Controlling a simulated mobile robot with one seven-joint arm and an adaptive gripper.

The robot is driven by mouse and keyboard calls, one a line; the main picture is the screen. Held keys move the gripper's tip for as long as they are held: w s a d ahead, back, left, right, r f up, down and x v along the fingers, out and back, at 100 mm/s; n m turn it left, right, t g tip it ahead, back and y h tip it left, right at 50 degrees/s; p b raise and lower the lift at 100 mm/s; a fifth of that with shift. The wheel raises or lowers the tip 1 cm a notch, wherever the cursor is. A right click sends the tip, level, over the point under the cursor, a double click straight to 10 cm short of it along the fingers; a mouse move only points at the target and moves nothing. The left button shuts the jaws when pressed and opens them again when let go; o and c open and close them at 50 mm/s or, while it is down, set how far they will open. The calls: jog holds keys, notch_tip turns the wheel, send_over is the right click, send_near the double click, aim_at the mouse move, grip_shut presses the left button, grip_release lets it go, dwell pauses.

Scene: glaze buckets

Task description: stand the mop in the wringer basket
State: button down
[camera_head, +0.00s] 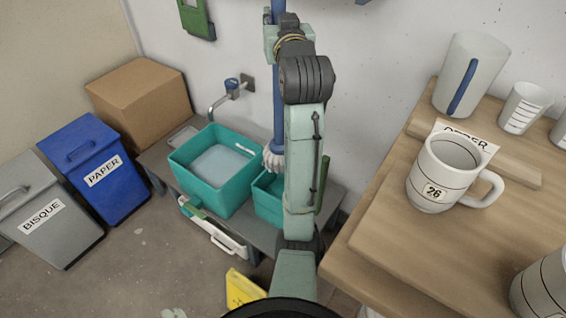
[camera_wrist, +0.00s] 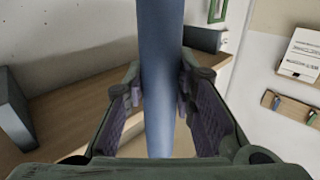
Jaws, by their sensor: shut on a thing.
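The mop has a blue pole (camera_head: 278,110) that runs upright beside my arm, with a pale stringy head (camera_head: 273,160) at its lower end. My gripper (camera_head: 275,38) is shut on the upper pole; the wrist view shows the pole (camera_wrist: 160,85) between both fingers (camera_wrist: 162,98). The smaller teal container, apparently the wringer basket (camera_head: 267,203), adjoins the larger teal bucket (camera_head: 208,200). The head is at its back edge in the picture; I cannot tell whether it is inside or above. My arm hides the basket's right part.
The bucket stands on a low grey bench (camera_head: 155,160) under a wall tap (camera_head: 228,92). A wooden table (camera_head: 400,245) with mugs (camera_head: 445,178) is close on the right. Blue (camera_head: 92,170) and grey (camera_head: 45,215) bins stand left. A yellow sign (camera_head: 242,288) is in front.

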aim_at(279, 91)
notch_tip(279, 91, down, 18)
jog(key=shift+p, duration=0.4)
jog(key=shift+s+d, duration=0.1)
jog(key=shift+f, duration=0.15)
jog(key=c, duration=1.3)
grip_release()
jog(key=shift+c, duration=0.2)
